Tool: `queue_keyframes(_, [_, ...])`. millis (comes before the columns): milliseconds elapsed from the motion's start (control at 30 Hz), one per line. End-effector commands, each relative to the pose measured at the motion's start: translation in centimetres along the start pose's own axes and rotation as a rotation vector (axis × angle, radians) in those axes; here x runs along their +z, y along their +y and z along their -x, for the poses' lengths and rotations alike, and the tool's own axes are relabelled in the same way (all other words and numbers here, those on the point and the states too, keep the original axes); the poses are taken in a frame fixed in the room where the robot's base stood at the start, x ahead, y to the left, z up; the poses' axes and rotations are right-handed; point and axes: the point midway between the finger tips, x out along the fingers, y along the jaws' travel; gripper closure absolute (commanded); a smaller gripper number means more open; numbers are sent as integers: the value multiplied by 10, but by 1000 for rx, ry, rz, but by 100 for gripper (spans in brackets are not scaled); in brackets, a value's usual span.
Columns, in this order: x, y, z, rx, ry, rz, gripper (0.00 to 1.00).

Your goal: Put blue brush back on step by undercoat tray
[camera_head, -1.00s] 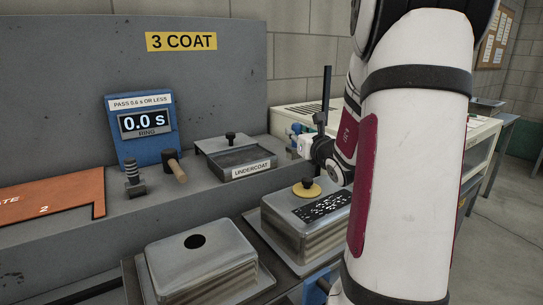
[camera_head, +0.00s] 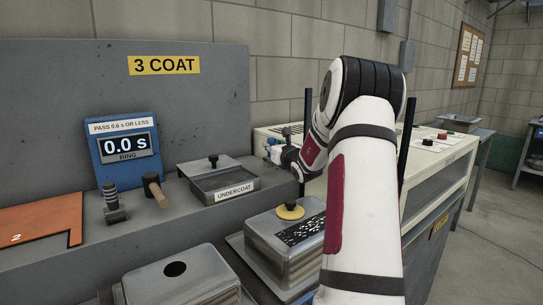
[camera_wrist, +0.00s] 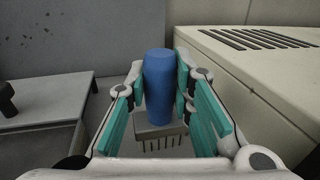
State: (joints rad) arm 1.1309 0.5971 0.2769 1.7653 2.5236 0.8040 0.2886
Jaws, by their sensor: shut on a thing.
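The blue brush (camera_wrist: 160,85) is between the teal-padded fingers of my gripper (camera_wrist: 160,100) in the wrist view. Its blue handle points up and its grey block with dark bristles shows below the fingers. In the head view my gripper (camera_head: 275,152) is just right of the undercoat tray (camera_head: 224,188), over the right end of the grey step (camera_head: 185,215); a bit of blue shows there. The tray also shows at the left of the wrist view (camera_wrist: 45,110). I cannot tell whether the bristles touch the step.
A cream cabinet with a slotted top stands close on the right (camera_wrist: 250,75). Left of the tray are a wooden-handled mallet (camera_head: 154,190), a dark ribbed post (camera_head: 112,200) and a blue timer (camera_head: 125,150) reading 0.0 s. Metal boxes (camera_head: 180,280) sit in front, below the step.

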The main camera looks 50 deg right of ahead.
Motion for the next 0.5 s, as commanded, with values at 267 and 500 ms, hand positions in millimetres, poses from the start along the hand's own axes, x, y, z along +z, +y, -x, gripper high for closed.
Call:
queue_keyframes(267, [-32,0,0,0,3,-2,100])
queue_keyframes(500, [-34,0,0,0,-1,1,100])
